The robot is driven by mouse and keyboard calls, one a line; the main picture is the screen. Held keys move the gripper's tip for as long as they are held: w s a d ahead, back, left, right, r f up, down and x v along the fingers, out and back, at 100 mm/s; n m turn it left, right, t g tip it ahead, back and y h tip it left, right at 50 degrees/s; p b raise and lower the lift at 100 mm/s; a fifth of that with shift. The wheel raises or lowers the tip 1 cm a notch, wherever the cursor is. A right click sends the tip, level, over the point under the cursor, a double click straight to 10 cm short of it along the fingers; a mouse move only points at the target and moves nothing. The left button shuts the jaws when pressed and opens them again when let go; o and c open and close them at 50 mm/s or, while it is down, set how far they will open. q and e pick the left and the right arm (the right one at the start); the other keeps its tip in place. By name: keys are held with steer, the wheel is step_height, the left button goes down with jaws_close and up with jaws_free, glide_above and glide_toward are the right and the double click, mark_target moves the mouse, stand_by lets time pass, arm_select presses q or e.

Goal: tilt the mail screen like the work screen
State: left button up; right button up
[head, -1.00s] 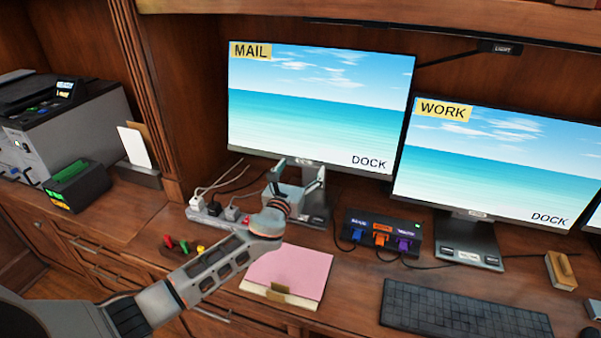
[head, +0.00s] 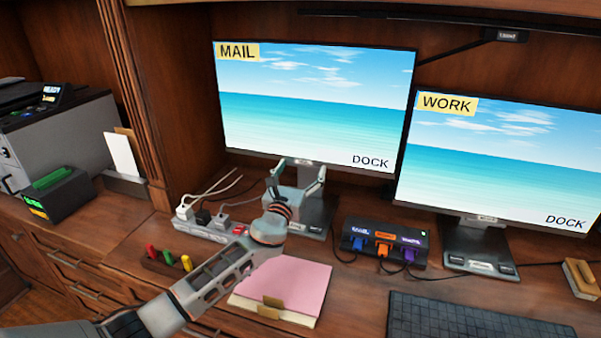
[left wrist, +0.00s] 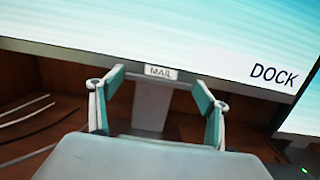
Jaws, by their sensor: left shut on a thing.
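The mail screen (head: 310,105) stands at the back middle, with a yellow MAIL label at its top left. The work screen (head: 500,150) stands to its right, with a yellow WORK label. The mail screen's stand (head: 316,215) is partly hidden by my gripper. I cannot tell the exact tilt of either screen.
A power strip (head: 205,230) with cables lies left of my gripper. A pink paper pad (head: 285,285) lies below my wrist. A hub (head: 385,243) with coloured plugs sits between the stands. A keyboard (head: 470,318) is at the front right. A shelf overhangs the screens.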

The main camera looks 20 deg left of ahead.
arm_select(q)
steer(key=o, duration=1.6)
steer(key=shift+f, duration=0.3)
steer(key=s, duration=0.4)
steer(key=s+f, duration=0.1)
steer(key=s, duration=0.7)
steer(key=shift+a+f, duration=0.25)
